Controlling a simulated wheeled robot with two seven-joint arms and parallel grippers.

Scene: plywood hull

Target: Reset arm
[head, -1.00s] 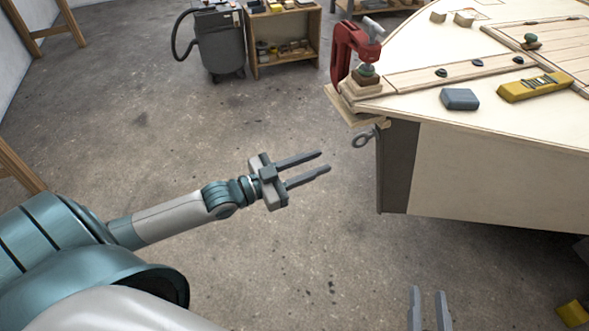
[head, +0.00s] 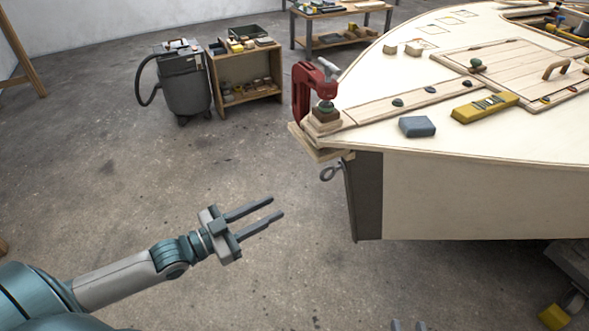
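My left gripper (head: 262,217) is in the head view, left of the plywood hull (head: 480,205). Its two grey fingers are apart and point right, with nothing between them. It hangs over the bare floor, clear of the hull. Of my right gripper (head: 408,326), only two grey fingertips show at the bottom edge, below the hull. They are apart, with nothing visible between them. The rest of the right arm is out of view.
A blue-grey block (head: 417,127) and a yellow tool (head: 486,107) lie on the deck. A vacuum (head: 184,84) and a wooden shelf (head: 221,84) stand behind. Floor around my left gripper is clear.

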